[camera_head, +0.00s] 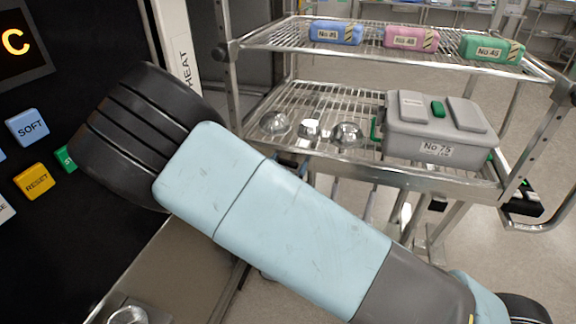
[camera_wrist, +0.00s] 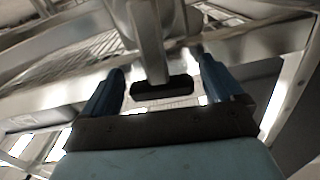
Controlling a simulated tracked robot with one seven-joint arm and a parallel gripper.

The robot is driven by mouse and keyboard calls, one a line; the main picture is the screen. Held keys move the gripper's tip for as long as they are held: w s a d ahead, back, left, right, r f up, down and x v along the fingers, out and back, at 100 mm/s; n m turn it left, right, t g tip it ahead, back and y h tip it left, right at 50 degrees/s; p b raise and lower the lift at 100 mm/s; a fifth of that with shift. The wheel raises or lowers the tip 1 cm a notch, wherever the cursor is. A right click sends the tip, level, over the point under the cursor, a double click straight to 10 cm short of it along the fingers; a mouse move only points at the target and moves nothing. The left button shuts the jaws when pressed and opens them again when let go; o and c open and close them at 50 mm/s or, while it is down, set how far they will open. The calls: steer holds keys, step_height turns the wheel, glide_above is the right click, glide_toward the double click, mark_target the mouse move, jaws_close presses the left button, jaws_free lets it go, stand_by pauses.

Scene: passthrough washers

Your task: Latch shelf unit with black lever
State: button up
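The metal shelf unit (camera_head: 330,168) stands at the right in the head view, with two wire shelves. In the wrist view a metal bar with a black lever end (camera_wrist: 162,90) hangs down from the unit's frame (camera_wrist: 65,90). My gripper (camera_wrist: 160,73) is open, with its blue fingers on either side of the bar in the picture. Gaps show between the bar and both fingers; I cannot tell how deep the lever sits between them.
Blue (camera_head: 335,33), pink (camera_head: 411,37) and green (camera_head: 492,48) packs lie on the upper shelf. A black panel with buttons (camera_head: 34,181) is close at the left.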

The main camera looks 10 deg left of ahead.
steer(key=c, duration=1.4)
